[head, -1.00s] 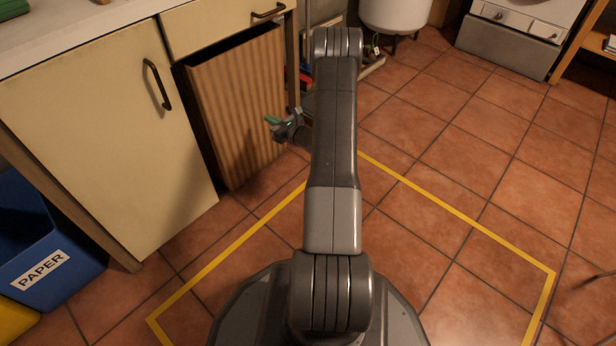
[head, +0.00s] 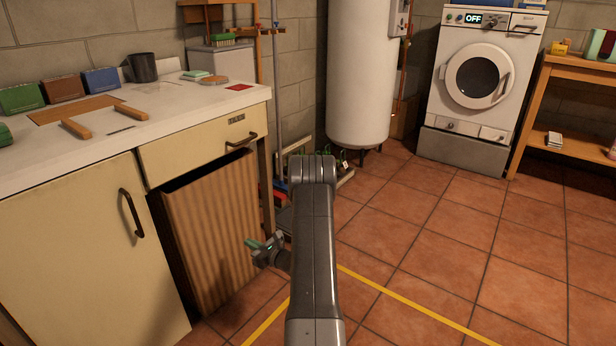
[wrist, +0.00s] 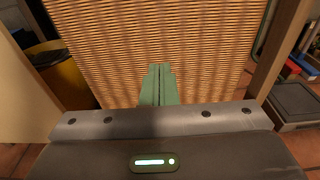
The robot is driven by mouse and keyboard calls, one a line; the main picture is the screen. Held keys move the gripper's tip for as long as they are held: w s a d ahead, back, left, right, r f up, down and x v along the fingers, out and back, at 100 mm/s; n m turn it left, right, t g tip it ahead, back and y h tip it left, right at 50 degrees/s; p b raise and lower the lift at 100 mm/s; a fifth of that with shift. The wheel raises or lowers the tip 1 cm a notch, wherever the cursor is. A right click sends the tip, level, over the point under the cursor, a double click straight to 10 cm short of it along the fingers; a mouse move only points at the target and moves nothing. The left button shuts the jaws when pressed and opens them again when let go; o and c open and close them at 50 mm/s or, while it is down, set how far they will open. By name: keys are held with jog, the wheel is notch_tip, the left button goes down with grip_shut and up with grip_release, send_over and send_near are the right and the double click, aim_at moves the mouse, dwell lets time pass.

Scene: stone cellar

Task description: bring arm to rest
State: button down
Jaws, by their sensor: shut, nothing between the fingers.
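My gripper (head: 252,244) is at the left of my arm in the head view, low in front of the ribbed brown panel (head: 212,232) under the counter. In the wrist view its green fingers (wrist: 158,82) are together with nothing between them, pointing at the ribbed panel (wrist: 110,55). I cannot tell the exact gap between fingertips and panel. My raised arm covers part of the floor and hides part of the gripper's wrist.
The counter (head: 190,122) with a drawer and cupboard door (head: 85,255) stands at left. A white tank (head: 362,75) and a washing machine (head: 482,85) reading OFF are at the back. A wooden shelf (head: 575,68) is at right. Tiled floor (head: 500,270) at right is clear.

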jog(key=x, duration=0.6)
jog(key=r+x, duration=0.1)
jog(key=x, duration=0.2)
jog(key=shift+w+a, duration=0.3)
jog(key=shift+a, duration=0.05)
jog(key=shift+d, duration=0.1)
send_near(227, 229)
jog(key=v, duration=0.2)
jog(key=f+v, duration=0.1)
jog(key=v, duration=0.2)
jog(key=shift+s+f, duration=0.1)
jog(key=shift+s, duration=0.05)
dwell(1.0)
dwell(0.4)
